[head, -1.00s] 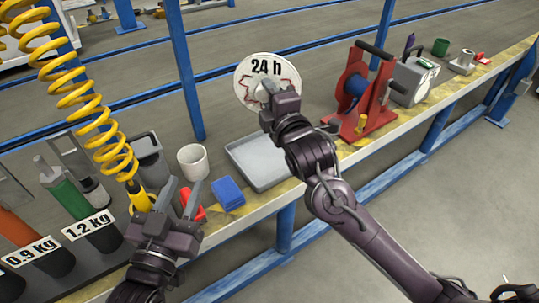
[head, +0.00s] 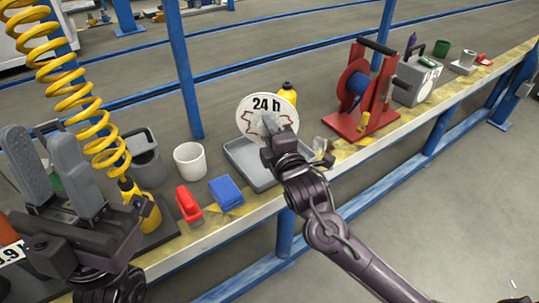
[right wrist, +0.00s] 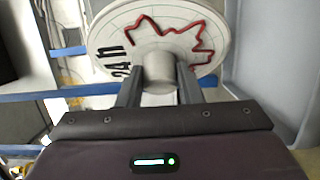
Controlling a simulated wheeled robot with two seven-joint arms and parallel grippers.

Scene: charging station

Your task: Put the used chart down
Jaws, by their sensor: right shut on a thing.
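The used chart (head: 252,106) is a white disc marked "24 h" with a red jagged trace. It stands upright in the head view, above the back of a grey tray (head: 238,158). My right gripper (head: 268,128) is shut on the chart's central hub, which also shows between the fingers in the right wrist view (right wrist: 159,75). The disc hides part of the tray's far side. My left gripper (head: 58,175) is at the far left, its two fingers apart with nothing between them.
A white cup (head: 190,161), a red stapler-like object (head: 188,205) and a blue block (head: 226,193) lie left of the tray. A yellow bottle (head: 288,93) stands behind it. A red reel stand (head: 362,95) is to the right.

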